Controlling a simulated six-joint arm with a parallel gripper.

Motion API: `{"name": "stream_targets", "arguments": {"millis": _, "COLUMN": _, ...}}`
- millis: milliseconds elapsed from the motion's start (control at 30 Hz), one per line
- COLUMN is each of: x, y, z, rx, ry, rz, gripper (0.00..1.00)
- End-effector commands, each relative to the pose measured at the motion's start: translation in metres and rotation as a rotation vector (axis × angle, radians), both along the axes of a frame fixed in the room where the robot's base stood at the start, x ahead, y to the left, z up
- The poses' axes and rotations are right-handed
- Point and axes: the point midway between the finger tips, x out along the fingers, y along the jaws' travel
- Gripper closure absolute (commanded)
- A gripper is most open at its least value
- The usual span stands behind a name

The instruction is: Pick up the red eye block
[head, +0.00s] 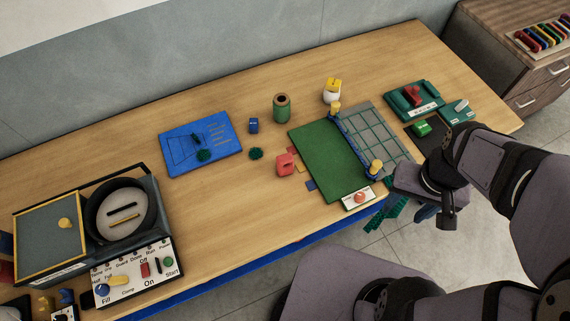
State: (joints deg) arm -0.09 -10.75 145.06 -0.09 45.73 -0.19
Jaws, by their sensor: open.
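The red eye block (285,164) stands on the wooden table, just left of the green mat, with a small opening showing in it. Nothing holds it. My gripper (381,217) is open at the table's front edge, to the right of and nearer than the block, well apart from it. Its teal fingers point down and left and are partly hidden by my wrist. I see nothing between them.
A green mat (318,161) with a blue bar (355,143) and yellow knobs lies between gripper and block. A white-based red button (359,198) sits at its front edge. A green cylinder (282,108) stands behind the block.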

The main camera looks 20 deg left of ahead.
Motion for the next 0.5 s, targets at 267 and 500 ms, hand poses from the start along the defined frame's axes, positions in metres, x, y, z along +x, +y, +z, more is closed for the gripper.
{"name": "stream_targets", "arguments": {"millis": 267, "x": 0.004, "y": 0.002, "z": 0.031, "rx": -0.01, "ry": 0.007, "rz": 0.04, "gripper": 0.53}}
{"name": "stream_targets", "arguments": {"millis": 500, "x": 0.026, "y": 0.01, "z": 0.03, "rx": -0.085, "ry": 0.063, "rz": 0.29, "gripper": 0.53}}
